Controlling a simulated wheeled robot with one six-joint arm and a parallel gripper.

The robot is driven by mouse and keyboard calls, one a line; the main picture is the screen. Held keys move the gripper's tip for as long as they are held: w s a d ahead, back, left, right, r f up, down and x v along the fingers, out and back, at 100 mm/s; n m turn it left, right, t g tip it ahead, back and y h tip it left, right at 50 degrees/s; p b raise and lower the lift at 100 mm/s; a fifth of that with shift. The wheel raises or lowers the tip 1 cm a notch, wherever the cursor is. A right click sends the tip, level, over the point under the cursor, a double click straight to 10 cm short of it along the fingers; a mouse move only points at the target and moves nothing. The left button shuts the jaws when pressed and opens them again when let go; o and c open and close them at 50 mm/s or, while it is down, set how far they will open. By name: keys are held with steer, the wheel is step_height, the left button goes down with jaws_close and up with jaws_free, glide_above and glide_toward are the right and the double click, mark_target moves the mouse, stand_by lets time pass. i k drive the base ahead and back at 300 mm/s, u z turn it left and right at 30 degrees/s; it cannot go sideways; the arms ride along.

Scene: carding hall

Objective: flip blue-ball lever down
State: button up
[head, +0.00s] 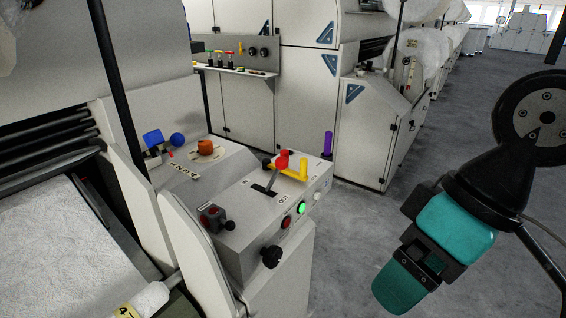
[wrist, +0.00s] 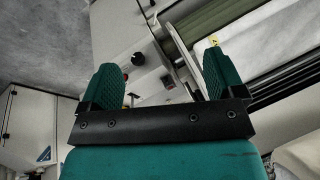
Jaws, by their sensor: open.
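My gripper (head: 428,258) hangs over the floor at the right, well apart from the console and the ball. Its teal fingers are spread with nothing between them. In the wrist view the open fingers (wrist: 162,85) frame part of the console, and I cannot make out the blue ball there.
An orange piece (head: 205,146) sits near the ball. Open floor (head: 360,230) lies between gripper and console.

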mark_target(177, 140)
steer(key=z, duration=1.2)
steer(key=i, duration=0.45)
steer(key=u, duration=2.45)
